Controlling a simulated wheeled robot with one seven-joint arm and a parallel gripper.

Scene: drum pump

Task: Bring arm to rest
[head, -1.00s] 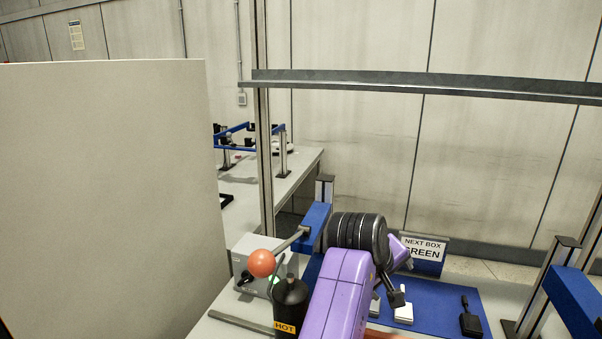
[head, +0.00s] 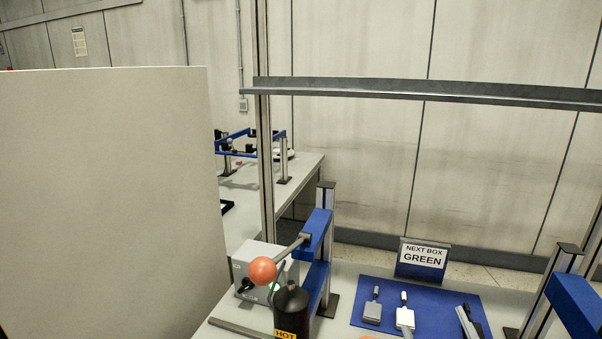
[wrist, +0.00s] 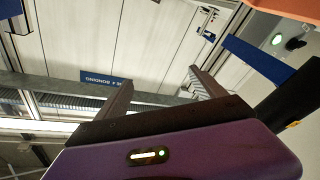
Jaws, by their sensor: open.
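My gripper (wrist: 160,77) shows in the wrist view with its two grey fingers spread apart and nothing between them. Behind the fingers are pale wall panels and a blue sign, so the gripper is tilted away from the bench top. My purple arm is out of the middle of the head view.
A black bottle marked HOT (head: 291,312) stands by an orange ball on a lever (head: 262,270) and a grey box (head: 250,262). A blue mat (head: 385,288) holds several paddles. A NEXT BOX GREEN sign (head: 424,257) stands behind. A pale panel (head: 100,200) fills the left.

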